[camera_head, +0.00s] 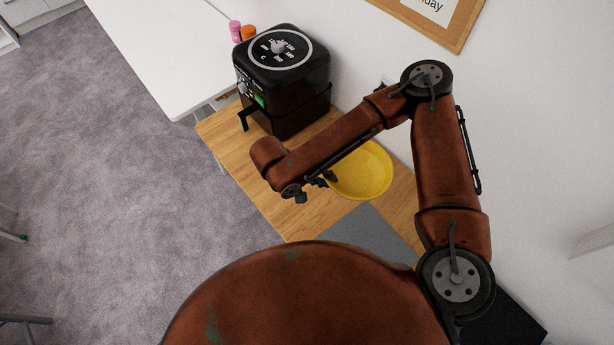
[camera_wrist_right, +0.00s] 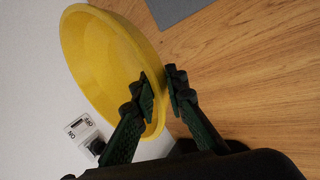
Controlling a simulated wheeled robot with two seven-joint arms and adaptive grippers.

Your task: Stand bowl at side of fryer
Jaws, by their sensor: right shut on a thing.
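The yellow bowl (camera_head: 366,177) is over the wooden table, just in front of the black fryer (camera_head: 297,118), with a gap between them. My right gripper (camera_head: 321,181) is at the bowl's left edge in the head view, partly hidden under my arm. In the right wrist view, my right gripper (camera_wrist_right: 160,82) is shut on the rim of the bowl (camera_wrist_right: 98,60), one finger on each side. The bowl looks tilted in that view; I cannot tell whether it touches the table. My left gripper is not in view.
The wooden tabletop (camera_head: 233,146) has a grey mat (camera_head: 365,232) near me. A white table (camera_head: 150,45) adjoins the far end, with pink (camera_head: 235,29) and orange (camera_head: 249,32) items behind the fryer. The wall runs along the right. A small white panel (camera_wrist_right: 80,126) shows beside the bowl.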

